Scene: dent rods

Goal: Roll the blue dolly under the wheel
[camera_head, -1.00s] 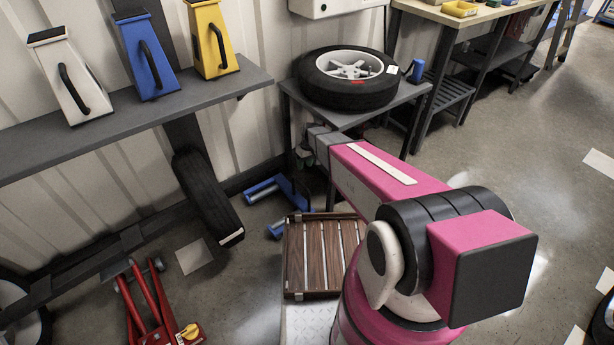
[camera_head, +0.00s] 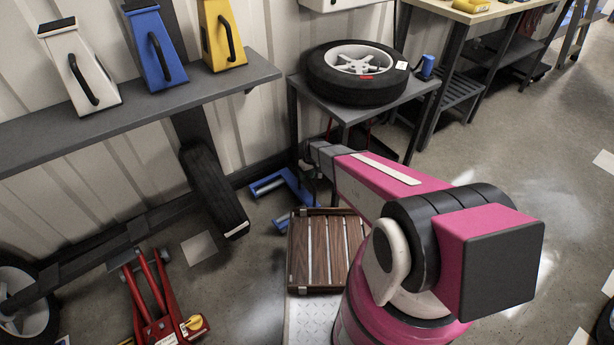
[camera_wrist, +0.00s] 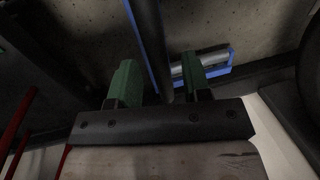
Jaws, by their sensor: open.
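The blue dolly (camera_head: 268,185) is a low blue frame on the floor near the wall, partly hidden behind my arm. A dark tyre, the wheel (camera_head: 212,190), stands at the wall under the shelf, left of the dolly and apart from it. In the wrist view, the dolly's blue frame with a silver roller (camera_wrist: 205,62) lies beyond my gripper (camera_wrist: 159,64). My gripper's two green fingers are spread apart. A dark bar passes between them in the picture; whether it is the dolly's handle or touches the fingers, I cannot tell. My gripper is hidden in the head view.
A red jack (camera_head: 165,305) is on the floor at the lower left. A slatted wooden platform (camera_head: 325,250) lies beside my arm. A small table (camera_head: 350,112) bears another wheel (camera_head: 357,72). A shelf (camera_head: 150,105) runs along the wall. Open floor is at right.

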